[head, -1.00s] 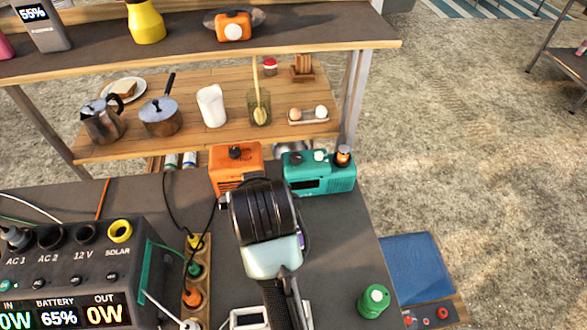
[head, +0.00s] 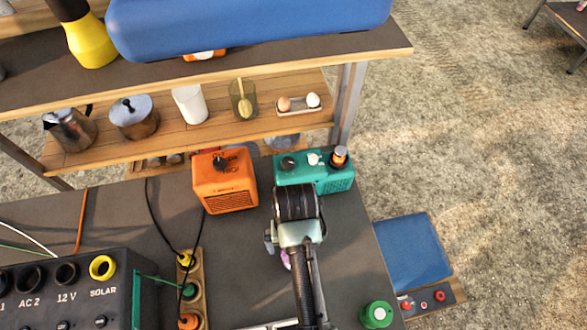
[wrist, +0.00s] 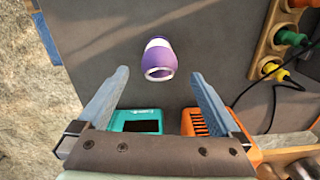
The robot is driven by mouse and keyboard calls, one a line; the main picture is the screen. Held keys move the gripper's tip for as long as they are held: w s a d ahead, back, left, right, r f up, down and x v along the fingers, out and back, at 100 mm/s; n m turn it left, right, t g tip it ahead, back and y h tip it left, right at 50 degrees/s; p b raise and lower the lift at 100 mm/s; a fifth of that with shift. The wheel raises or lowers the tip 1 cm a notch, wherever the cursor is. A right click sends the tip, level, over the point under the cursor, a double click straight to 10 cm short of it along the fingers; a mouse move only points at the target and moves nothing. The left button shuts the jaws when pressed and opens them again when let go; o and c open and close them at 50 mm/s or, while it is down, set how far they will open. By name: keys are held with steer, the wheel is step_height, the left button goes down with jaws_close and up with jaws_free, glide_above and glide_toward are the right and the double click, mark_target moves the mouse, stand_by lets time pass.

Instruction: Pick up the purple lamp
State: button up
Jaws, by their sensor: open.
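The purple lamp (wrist: 159,59) is a small purple piece with a white band. In the wrist view it lies on the dark table top, its open ring end toward my gripper. My gripper (wrist: 160,80) is open, with one finger on either side of the lamp's line and nothing between the fingers touching it. In the head view my gripper (head: 291,240) is over the table, and only a sliver of the lamp (head: 286,259) shows beside my arm; the rest is hidden behind it.
An orange box (head: 226,186) and a teal radio (head: 318,172) stand at the table's back edge. A wooden socket strip (head: 198,270) with plugs and cables and a power station (head: 75,292) are on the left. A green-lidded jar (head: 376,315) stands near the right edge.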

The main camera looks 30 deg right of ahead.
steer(key=f, duration=0.8)
steer(key=shift+w+f, duration=0.15)
steer(key=shift+w, duration=0.05)
steer(key=c, duration=1.6)
